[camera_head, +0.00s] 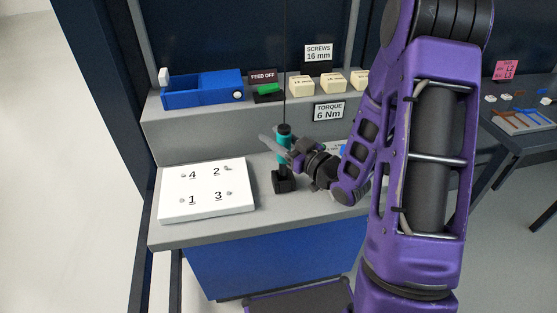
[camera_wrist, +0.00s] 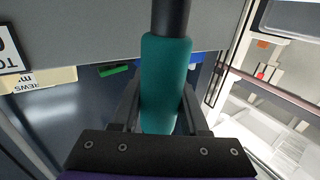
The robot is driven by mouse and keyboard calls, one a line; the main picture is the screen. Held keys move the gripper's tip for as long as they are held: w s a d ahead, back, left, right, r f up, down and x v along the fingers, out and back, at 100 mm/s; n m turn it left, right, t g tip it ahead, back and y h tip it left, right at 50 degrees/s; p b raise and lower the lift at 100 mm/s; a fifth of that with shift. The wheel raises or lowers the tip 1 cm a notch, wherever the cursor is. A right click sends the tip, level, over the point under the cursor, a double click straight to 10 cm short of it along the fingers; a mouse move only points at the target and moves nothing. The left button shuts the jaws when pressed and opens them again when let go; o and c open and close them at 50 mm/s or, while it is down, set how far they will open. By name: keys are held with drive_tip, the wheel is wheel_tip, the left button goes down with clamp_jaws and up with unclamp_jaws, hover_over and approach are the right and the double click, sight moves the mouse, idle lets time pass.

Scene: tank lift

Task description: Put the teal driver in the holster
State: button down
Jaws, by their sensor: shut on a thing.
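The teal driver (camera_head: 284,132) is upright above the front of the bench, with a dark top and a dark lower part. My gripper (camera_head: 284,148) is shut on its teal body, coming from the right. In the wrist view the teal driver (camera_wrist: 166,75) stands between the two dark fingers of my gripper (camera_wrist: 163,115). The black holster (camera_head: 285,184) is a small block on the bench, directly below the driver in the head view. I cannot tell whether the driver's lower end is inside the holster or just above it.
A white board (camera_head: 208,190) numbered 1 to 4 with small screws lies left of the holster. A blue bin (camera_head: 203,90), a green switch (camera_head: 268,89) and cream blocks (camera_head: 301,84) stand on the raised shelf behind. A thin dark line hangs above the driver.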

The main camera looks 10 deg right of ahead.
drive_tip(key=shift+f+b, duration=0.45)
drive_tip(key=shift+f, duration=1.95)
drive_tip(key=shift+f, duration=0.15)
drive_tip(key=shift+c, duration=2.1)
unclamp_jaws()
drive_tip(key=v, duration=1.2)
drive_tip(key=shift+a, duration=0.1)
